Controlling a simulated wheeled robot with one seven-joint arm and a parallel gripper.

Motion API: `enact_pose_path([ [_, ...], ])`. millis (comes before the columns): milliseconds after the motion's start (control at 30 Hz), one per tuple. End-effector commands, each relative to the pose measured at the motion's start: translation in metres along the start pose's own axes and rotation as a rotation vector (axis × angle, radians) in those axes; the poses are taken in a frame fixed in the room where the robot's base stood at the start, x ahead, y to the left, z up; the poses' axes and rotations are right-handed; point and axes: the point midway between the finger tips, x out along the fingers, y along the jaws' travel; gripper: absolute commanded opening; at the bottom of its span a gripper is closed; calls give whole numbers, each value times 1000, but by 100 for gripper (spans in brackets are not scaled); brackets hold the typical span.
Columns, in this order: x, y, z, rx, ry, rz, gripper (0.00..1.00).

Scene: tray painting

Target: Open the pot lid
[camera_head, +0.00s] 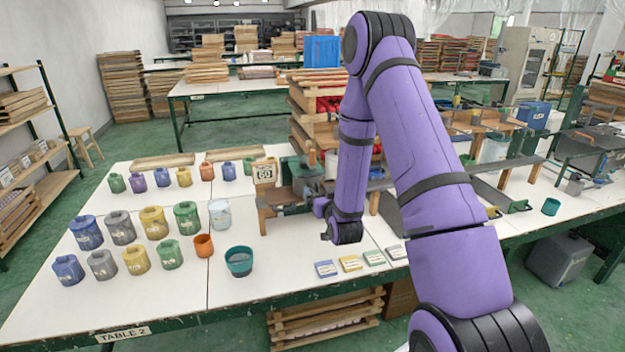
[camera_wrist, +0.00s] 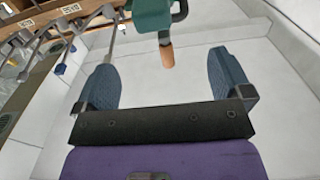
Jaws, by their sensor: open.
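Several lidded pots stand in rows on the left of the white table, among them a blue pot (camera_head: 83,233), a grey pot (camera_head: 119,228), a yellow pot (camera_head: 153,223) and a green pot (camera_head: 187,218). Which one the task means I cannot tell. In the wrist view my gripper (camera_wrist: 165,78) is open, its two blue-grey fingers wide apart with nothing between them. A green tool with a wooden handle (camera_wrist: 167,55) shows beyond the fingers, apart from them. In the head view my arm reaches over the table's middle, right of the pots; the fingers are not clear there.
A teal pot (camera_head: 239,262), an orange cup (camera_head: 204,246) and a pale jar (camera_head: 220,214) stand between the pots and my arm. A wooden rack (camera_head: 275,212) is close left of my wrist. Small labelled blocks (camera_head: 350,263) lie near the front edge.

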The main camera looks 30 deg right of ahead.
Motion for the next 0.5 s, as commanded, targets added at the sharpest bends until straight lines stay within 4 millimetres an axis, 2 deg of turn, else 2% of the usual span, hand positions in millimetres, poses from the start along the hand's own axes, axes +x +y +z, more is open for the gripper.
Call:
enact_pose_path([
  [300, 55, 0, 0, -1, 1, 0, 97],
  [500, 83, 0, 0, 0, 0, -1, 97],
])
